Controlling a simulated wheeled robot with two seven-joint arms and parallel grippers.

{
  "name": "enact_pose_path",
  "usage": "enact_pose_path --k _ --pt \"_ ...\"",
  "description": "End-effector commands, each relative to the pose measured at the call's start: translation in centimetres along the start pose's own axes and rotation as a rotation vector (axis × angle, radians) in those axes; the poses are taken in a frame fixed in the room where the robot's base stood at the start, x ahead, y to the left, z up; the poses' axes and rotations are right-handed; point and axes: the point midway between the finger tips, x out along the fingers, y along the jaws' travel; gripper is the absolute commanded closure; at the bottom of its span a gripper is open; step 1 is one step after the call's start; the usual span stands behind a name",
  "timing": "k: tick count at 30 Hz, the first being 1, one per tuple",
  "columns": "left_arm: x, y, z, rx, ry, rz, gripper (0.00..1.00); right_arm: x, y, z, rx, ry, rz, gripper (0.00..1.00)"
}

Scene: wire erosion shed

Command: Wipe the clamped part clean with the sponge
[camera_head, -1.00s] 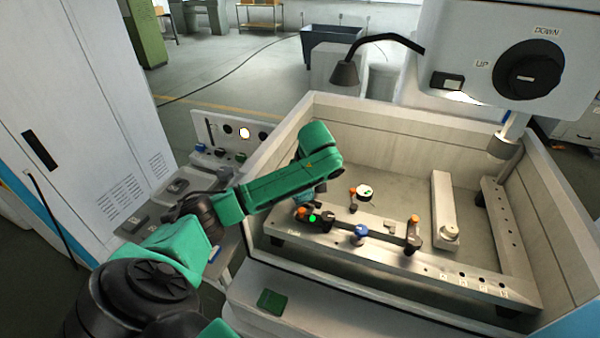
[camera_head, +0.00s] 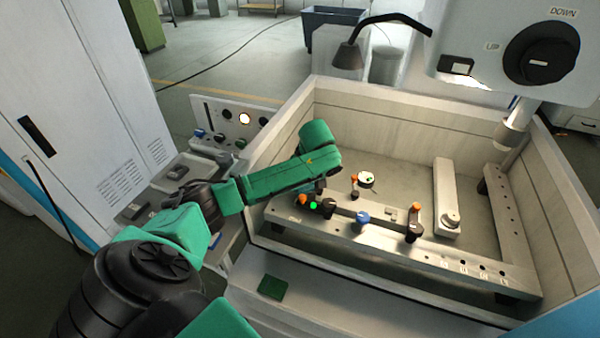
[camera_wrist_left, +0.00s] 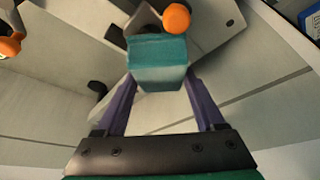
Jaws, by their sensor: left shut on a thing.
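A teal sponge (camera_wrist_left: 158,62) is held between the purple fingers of my left gripper (camera_wrist_left: 160,88) in the left wrist view. In the head view the green left arm reaches over the tank and the gripper (camera_head: 318,186) is mostly hidden behind its last link, above the left end of the rail. The rail (camera_head: 400,243) carries clamps with orange knobs, one at its left (camera_head: 303,199) and one at its right (camera_head: 414,208). A grey strip between them looks like the clamped part (camera_head: 345,212); its outline is unclear. I cannot tell whether the sponge touches it. My right gripper is out of view.
Tank walls (camera_head: 400,122) surround the rail. A blue knob (camera_head: 363,217) and a round white-topped item (camera_head: 365,179) stand near the middle. A machine head (camera_head: 500,50) hangs at upper right, with a black lamp (camera_head: 348,55) behind. A green pad (camera_head: 272,287) lies on the front ledge.

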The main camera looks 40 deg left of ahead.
Motion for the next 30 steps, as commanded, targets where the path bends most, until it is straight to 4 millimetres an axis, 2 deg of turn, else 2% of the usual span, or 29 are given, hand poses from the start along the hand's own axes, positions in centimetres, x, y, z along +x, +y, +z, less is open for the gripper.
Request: enact_pose_path --k 9,14,19,30 --pt "-0.9 2.4 2.8 0.006 -0.014 0.007 1.0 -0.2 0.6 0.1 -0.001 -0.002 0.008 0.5" --pt "-1.1 3.0 3.4 0.006 -0.013 0.009 1.0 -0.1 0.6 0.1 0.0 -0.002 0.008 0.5" --pt "-1.1 2.6 3.0 0.006 -0.013 0.007 1.0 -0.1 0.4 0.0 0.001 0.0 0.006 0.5" --pt "-0.2 0.1 0.5 0.007 -0.013 0.0 1.0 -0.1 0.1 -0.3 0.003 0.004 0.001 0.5"
